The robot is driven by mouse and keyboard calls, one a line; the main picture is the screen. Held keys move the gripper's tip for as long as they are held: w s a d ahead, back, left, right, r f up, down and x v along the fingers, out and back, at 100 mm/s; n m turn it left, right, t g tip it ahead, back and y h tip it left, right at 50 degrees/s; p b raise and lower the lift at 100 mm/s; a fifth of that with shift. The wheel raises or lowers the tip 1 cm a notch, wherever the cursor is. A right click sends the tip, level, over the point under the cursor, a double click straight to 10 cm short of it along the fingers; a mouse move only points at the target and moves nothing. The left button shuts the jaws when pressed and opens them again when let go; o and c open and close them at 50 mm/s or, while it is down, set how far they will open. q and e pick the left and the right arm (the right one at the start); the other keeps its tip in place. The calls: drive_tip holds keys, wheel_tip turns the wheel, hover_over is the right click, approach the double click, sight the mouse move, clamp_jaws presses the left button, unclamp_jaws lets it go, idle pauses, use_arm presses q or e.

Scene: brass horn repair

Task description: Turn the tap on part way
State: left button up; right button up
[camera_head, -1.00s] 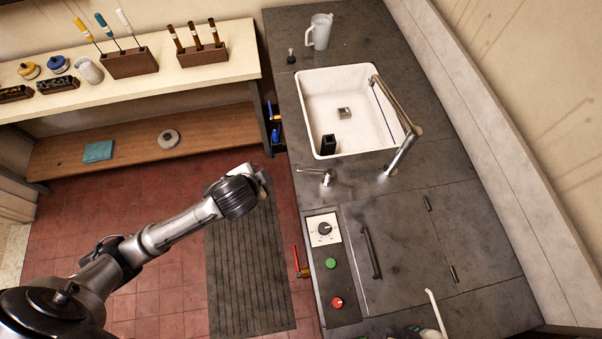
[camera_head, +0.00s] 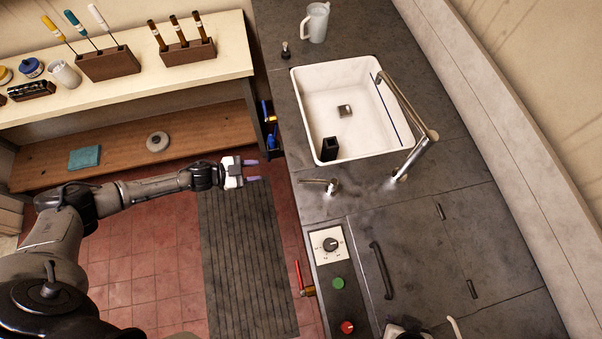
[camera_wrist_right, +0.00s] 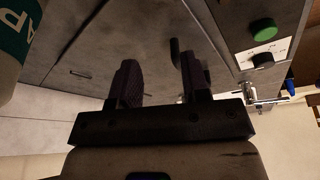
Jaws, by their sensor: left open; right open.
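The sink tap has a tall metal spout (camera_head: 418,150) standing on the dark counter at the sink's near right corner, its arm reaching over the basin. A small metal lever handle (camera_head: 322,183) stands on the counter in front of the sink, pointing left. My left gripper (camera_head: 250,171) is open and empty, left of the counter's edge and apart from the lever. My right gripper (camera_wrist_right: 160,75) is open with nothing between its fingers in the right wrist view. I cannot make out its fingers in the head view.
A white sink (camera_head: 350,100) holds a small black block (camera_head: 329,149). A control panel with a dial (camera_head: 330,245) and green and red buttons lies nearer. A red-handled brass fitting (camera_head: 307,290) sticks out from the counter's left side. A jug (camera_head: 315,22) stands behind the sink.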

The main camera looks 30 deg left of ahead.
sight(302, 180)
drive_tip(key=shift+s, duration=0.15)
use_arm(q)
drive_tip(key=s+d+r+g+h, duration=0.2)
drive_tip(key=s+d+r+h, duration=0.2)
drive_tip(key=r+h, duration=0.2)
drive_tip(key=x, duration=0.4)
drive_tip(key=p+x, duration=0.1)
drive_tip(key=x, duration=0.4)
drive_tip(key=p+x, duration=0.1)
drive_tip(key=x, duration=0.3)
drive_tip(key=shift+w+d+f, duration=0.25)
drive_tip(key=shift+f, duration=0.05)
use_arm(e)
wheel_tip(302, 180, up, 2)
drive_tip(key=shift+r, duration=0.1)
use_arm(q)
clamp_jaws()
use_arm(e)
drive_tip(key=shift+a, duration=0.1)
